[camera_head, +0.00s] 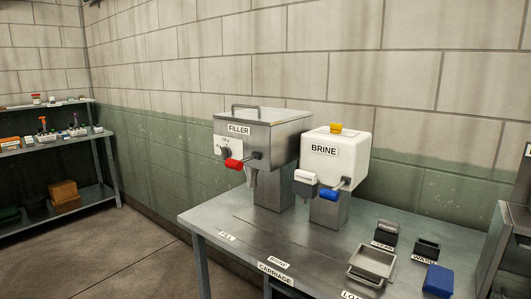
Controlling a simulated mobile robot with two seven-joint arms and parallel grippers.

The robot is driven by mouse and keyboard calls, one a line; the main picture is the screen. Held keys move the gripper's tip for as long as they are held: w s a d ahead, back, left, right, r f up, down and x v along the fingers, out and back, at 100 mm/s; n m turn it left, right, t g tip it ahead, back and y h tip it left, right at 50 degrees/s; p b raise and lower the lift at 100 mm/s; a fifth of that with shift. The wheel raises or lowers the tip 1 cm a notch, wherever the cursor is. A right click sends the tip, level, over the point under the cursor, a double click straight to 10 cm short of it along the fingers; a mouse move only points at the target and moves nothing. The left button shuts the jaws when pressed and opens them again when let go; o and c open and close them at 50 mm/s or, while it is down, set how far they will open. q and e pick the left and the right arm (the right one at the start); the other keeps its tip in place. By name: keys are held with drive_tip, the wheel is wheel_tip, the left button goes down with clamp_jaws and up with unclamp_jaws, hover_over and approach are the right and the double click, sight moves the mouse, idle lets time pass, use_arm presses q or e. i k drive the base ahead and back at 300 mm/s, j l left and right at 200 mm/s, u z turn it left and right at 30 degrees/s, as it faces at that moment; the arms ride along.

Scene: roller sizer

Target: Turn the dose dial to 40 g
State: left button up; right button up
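Neither of my grippers is in view.
A white brine machine (337,155) with a yellow top knob and blue lever (329,194) stands right of the filler. A metal tray (371,265), small dark containers and a blue item (438,280) lie at the table's right. Shelves (46,147) line the left wall. Floor at left is clear.

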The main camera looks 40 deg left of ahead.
sight(225, 152)
drive_tip(key=u, duration=1.5)
